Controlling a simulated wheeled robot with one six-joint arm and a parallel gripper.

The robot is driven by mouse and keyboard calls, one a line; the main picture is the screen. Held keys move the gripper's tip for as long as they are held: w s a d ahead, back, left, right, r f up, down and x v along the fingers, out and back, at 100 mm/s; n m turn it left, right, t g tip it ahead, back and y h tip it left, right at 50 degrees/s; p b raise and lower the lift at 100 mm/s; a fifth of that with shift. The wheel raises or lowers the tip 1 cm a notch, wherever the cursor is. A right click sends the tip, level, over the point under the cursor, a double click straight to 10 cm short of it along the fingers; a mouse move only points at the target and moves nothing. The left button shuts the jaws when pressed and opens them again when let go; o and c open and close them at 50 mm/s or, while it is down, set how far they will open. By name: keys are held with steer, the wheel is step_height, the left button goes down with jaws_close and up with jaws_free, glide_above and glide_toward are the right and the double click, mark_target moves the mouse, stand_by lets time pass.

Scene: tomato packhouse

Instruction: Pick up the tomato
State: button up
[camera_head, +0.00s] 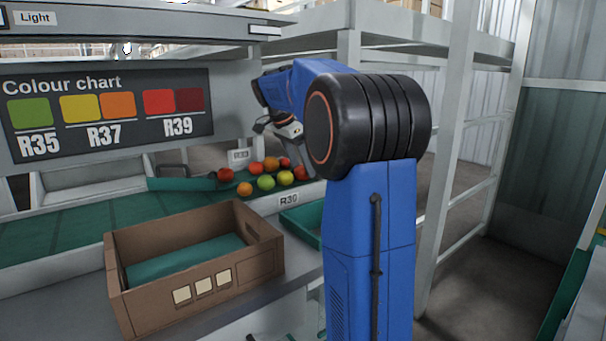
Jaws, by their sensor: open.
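Several tomatoes lie in a loose group on the green sorting surface, in front of the far panel. A red tomato (225,174) sits at the left of the group, with an orange one (244,189) to its lower right. A green tomato (266,182) and a yellow-green tomato (285,178) lie at the front. Red and orange ones lie behind them, and another red one (299,173) is at the right, close to my arm. My gripper (285,130) is partly hidden behind my blue arm, above the group. It is open, and no tomato shows in it.
A brown cardboard box (205,292) with a green liner stands at the front left. A green tray (300,222) is partly hidden behind my arm. A colour chart board (105,110) hangs above the green surface at the left. A white frame post (450,160) rises at the right.

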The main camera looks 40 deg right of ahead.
steer(key=shift+d+f, duration=0.25)
steer(key=shift+f, duration=0.3)
steer(key=c, duration=0.8)
steer(key=shift+r, duration=0.1)
